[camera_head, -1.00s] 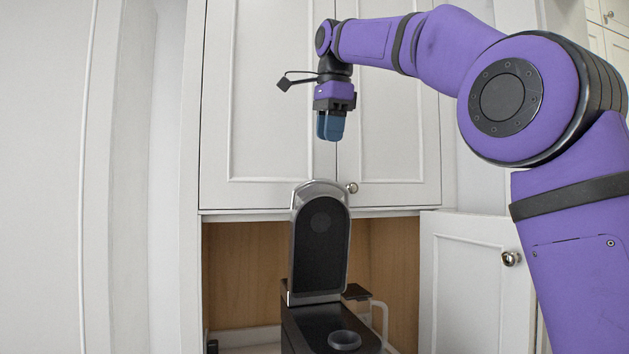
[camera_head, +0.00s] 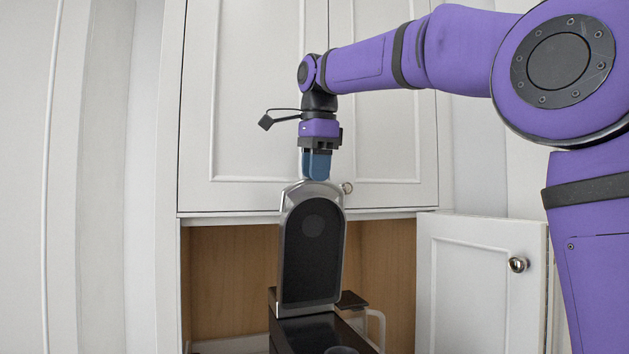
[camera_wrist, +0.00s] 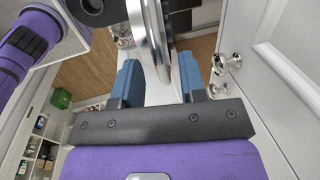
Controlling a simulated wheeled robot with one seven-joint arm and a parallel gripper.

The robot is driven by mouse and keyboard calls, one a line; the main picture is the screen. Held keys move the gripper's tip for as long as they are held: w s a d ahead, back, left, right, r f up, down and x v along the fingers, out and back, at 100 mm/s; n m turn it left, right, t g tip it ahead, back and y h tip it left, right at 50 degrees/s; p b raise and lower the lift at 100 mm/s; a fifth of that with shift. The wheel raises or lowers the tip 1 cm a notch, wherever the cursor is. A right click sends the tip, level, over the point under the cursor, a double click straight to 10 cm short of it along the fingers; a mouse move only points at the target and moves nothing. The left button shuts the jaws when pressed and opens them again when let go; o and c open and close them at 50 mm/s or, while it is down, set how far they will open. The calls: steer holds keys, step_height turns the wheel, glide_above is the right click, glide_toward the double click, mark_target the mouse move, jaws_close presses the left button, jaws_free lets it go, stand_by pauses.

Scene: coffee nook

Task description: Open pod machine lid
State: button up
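The pod machine (camera_head: 310,330) is black, and its lid (camera_head: 313,255) stands upright, with a dark face and a shiny metal rim. My gripper (camera_head: 316,178) points down at the lid's top edge in the head view. Its blue fingertips end at or just behind that edge. In the wrist view my gripper (camera_wrist: 163,82) has its two blue fingers apart. The lid's curved metal rim (camera_wrist: 156,40) shows between them. I cannot tell whether either finger touches the rim. The machine's lower body is mostly cut off by the head view's bottom edge.
White upper cabinet doors (camera_head: 255,100) stand behind my gripper, with a knob (camera_head: 346,188) close by. A wooden niche (camera_head: 225,280) lies behind the machine. An open white cabinet door (camera_head: 475,285) stands to the right.

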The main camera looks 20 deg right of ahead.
steer(key=shift+w+f, duration=0.15)
steer(key=shift+f, duration=1)
jaws_close()
steer(key=shift+s+f+t, duration=0.2)
steer(key=shift+s+t, duration=0.15)
steer(key=shift+s, duration=0.4)
steer(key=shift+s+f+t, duration=0.2)
steer(key=shift+s+t, duration=0.1)
steer(key=shift+s, duration=0.5)
steer(key=shift+s+f+t, duration=0.2)
steer(key=shift+s+t, duration=0.15)
steer(key=shift+s, duration=0.4)
jaws_free()
